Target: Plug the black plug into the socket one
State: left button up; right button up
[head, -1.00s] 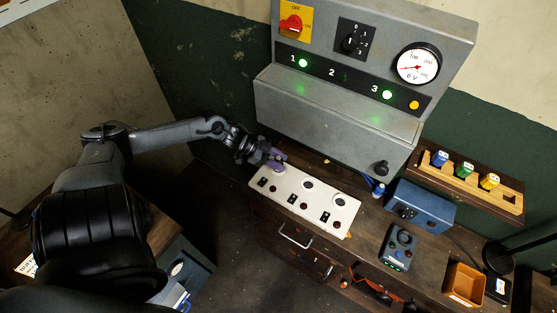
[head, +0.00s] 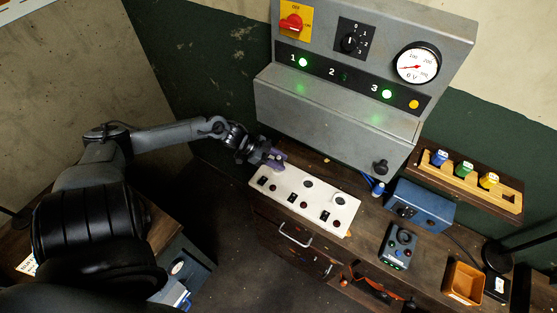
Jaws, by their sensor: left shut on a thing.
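The white socket panel (head: 318,208) lies on the wooden bench below the grey cabinet, with a row of round sockets along its back side. The middle socket (head: 308,184) and the right socket (head: 340,201) look empty. My left gripper (head: 279,164) has purple fingers and is at the panel's left end, over the place of socket one. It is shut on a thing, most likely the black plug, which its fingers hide. I cannot tell whether the plug is in the socket or above it. My right gripper is not in view.
The grey cabinet (head: 335,120) overhangs the panel's back, with lamps 1 and 3 lit green. A blue box (head: 422,205), a control box (head: 398,246) and an orange bin (head: 464,283) stand to the right. A wooden rack (head: 470,172) holds blue, green and yellow pieces.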

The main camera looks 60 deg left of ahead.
pick_arm(q)
jog(key=shift+f, duration=0.4)
jog(key=o, duration=1.1)
jog(key=shift+s, duration=0.1)
jog(key=shift+p+v, duration=1.55)
jog(key=shift+v, duration=3.8)
jog(key=shift+r, duration=0.1)
